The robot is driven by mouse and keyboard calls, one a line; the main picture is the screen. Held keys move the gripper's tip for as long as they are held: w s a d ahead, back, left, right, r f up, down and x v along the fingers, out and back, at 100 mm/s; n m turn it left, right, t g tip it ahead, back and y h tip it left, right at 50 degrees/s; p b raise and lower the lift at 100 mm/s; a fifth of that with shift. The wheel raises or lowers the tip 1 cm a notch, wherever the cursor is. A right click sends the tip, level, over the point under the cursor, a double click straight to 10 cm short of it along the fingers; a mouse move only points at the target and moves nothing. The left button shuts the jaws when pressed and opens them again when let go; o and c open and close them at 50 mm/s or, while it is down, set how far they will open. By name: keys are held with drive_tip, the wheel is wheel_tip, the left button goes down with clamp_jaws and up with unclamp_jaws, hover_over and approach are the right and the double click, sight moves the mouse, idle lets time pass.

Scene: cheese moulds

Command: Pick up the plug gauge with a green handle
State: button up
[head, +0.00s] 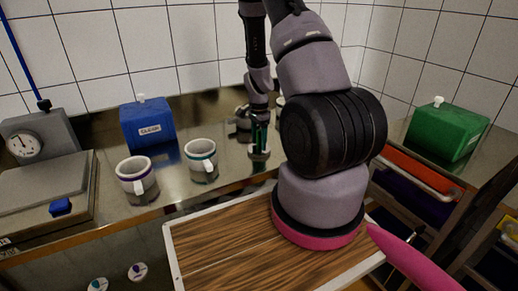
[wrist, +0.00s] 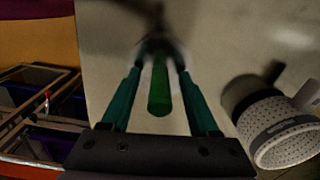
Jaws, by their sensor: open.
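In the wrist view, the plug gauge's green handle (wrist: 159,90) points toward the camera between the two teal fingers of my gripper (wrist: 158,66). The jaws are open, with a finger on each side of the handle and a visible gap near the palm. The gauge's lower end is blurred and partly hidden by the fingertips. In the head view, my gripper (head: 259,151) points down low over the metal counter, right of the teal-banded mug. There the gauge is hard to tell apart from the fingers.
A perforated white mould (wrist: 285,132) with a dark band stands close on the right in the wrist view. In the head view, a purple-banded mug (head: 137,181), a teal-banded mug (head: 201,161) and a blue box (head: 147,124) stand left. A green box (head: 447,132) stands far right.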

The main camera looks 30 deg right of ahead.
clamp_jaws()
idle(1.4)
